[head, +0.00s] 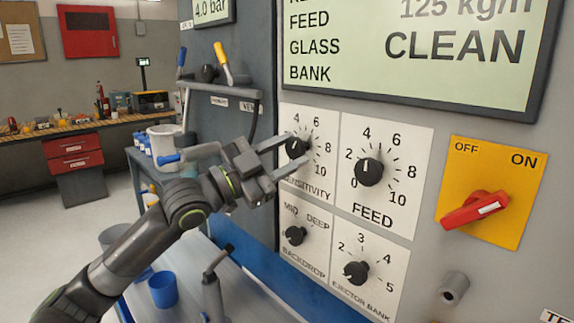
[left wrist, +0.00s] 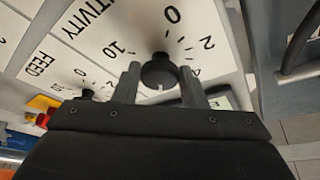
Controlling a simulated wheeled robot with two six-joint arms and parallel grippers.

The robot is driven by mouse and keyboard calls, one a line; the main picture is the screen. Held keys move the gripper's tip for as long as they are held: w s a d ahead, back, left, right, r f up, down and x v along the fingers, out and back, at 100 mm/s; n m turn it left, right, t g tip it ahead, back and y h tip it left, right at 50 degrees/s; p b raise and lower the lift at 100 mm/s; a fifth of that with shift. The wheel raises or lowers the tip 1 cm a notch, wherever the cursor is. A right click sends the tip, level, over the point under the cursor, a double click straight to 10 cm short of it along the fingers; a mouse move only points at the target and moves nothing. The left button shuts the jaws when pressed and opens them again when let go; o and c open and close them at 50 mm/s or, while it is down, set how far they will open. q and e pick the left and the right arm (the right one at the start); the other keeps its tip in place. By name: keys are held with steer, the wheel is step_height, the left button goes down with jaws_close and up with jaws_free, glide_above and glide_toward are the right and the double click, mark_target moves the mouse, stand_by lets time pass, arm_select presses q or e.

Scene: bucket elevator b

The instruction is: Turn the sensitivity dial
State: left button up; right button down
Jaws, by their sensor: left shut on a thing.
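The sensitivity dial (head: 297,147) is a black knob on a white scale plate at the upper left of the panel. My left gripper (head: 298,152) reaches it from the left, its two fingers on either side of the knob. In the left wrist view the knob (left wrist: 159,72) sits between the two fingers (left wrist: 160,85), and the jaws are shut on it. A pale pointer mark shows on the knob's lower side there. The fingers hide part of the scale. My right gripper is not in view.
The feed dial (head: 369,171) is close on the right. The backdrop dial (head: 295,235) and ejector bank dial (head: 356,273) are below. A red switch (head: 474,210) on a yellow plate is at the right. A display (head: 420,93) is above. A blue cup (head: 163,289) stands lower left.

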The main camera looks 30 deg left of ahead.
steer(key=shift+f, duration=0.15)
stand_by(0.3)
arm_select(q)
steer(key=o, duration=1)
steer(key=shift+f, duration=0.1)
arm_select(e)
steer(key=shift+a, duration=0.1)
